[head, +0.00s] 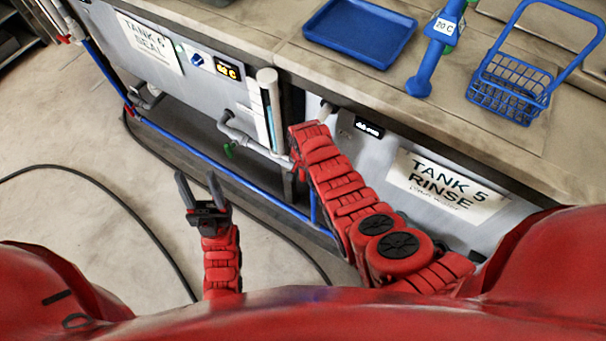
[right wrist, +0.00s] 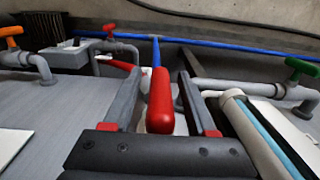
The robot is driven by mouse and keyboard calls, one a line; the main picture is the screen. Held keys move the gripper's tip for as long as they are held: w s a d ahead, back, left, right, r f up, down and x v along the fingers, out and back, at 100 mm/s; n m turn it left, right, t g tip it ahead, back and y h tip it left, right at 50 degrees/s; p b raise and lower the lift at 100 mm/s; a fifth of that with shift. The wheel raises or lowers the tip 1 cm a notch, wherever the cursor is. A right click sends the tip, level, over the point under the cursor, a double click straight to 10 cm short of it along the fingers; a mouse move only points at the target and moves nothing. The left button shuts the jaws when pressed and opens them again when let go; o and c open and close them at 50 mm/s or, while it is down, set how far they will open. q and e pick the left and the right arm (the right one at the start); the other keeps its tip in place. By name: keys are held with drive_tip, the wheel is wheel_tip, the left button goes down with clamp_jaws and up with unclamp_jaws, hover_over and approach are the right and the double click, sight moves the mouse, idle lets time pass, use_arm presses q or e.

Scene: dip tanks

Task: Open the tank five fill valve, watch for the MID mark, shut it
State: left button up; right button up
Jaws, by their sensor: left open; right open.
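A red lever handle (right wrist: 160,103) stands between the fingers of my right gripper (right wrist: 158,82) in the right wrist view. The fingers are open, with a gap on each side of the handle. A blue pipe (right wrist: 156,52) runs behind it. In the head view my right arm hides this handle and the gripper. The Tank 5 Rinse sign (head: 448,186) is on the front panel right of my arm. A clear sight tube with a blue strip (head: 270,112) stands left of my arm; its marks are not readable. My left gripper (head: 199,188) is open and empty over the floor.
A green-handled valve (right wrist: 301,70) and an orange-handled valve (right wrist: 12,36) sit on grey pipes. A blue tray (head: 360,32) and a blue wire basket (head: 510,90) are on the bench. A black cable (head: 100,180) lies on the floor.

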clamp_jaws()
